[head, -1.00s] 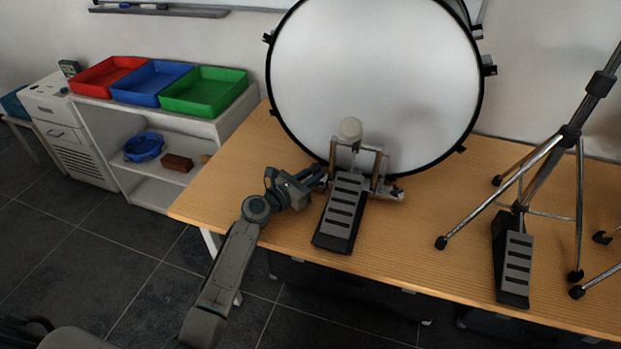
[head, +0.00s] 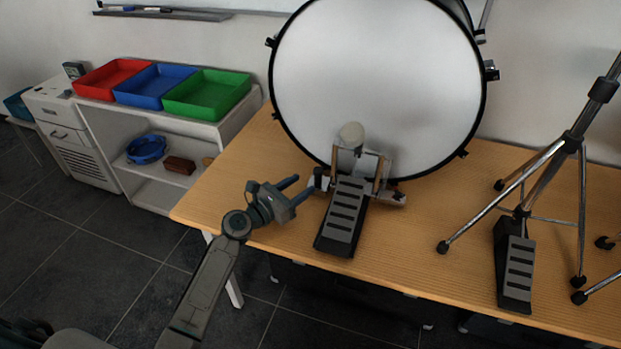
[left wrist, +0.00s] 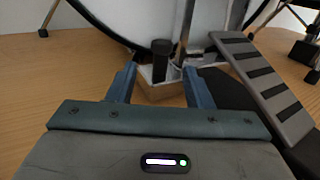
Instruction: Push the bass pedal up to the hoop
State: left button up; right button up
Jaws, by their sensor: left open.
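The bass pedal (head: 345,212) stands on the table at the foot of the bass drum (head: 380,80), its round beater up in front of the white drum head. Its frame is close to the lower hoop (head: 312,157); I cannot tell whether they touch. My left gripper (head: 302,187) is open and empty, just left of the pedal's frame. In the left wrist view, the left gripper (left wrist: 163,85) points at the frame's side post and base, and the footboard (left wrist: 262,85) lies to the right. My right gripper is not in view.
A chrome stand (head: 570,140) with its own pedal (head: 514,265) stands on the right of the wooden table (head: 430,235). Red, blue and green trays (head: 205,95) sit on a shelf at left. The table left of the drum is clear.

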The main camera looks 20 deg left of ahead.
pick_arm(q)
jog(key=v, duration=0.4)
jog(key=shift+s+a, duration=0.15)
jog(key=shift+s, duration=0.15)
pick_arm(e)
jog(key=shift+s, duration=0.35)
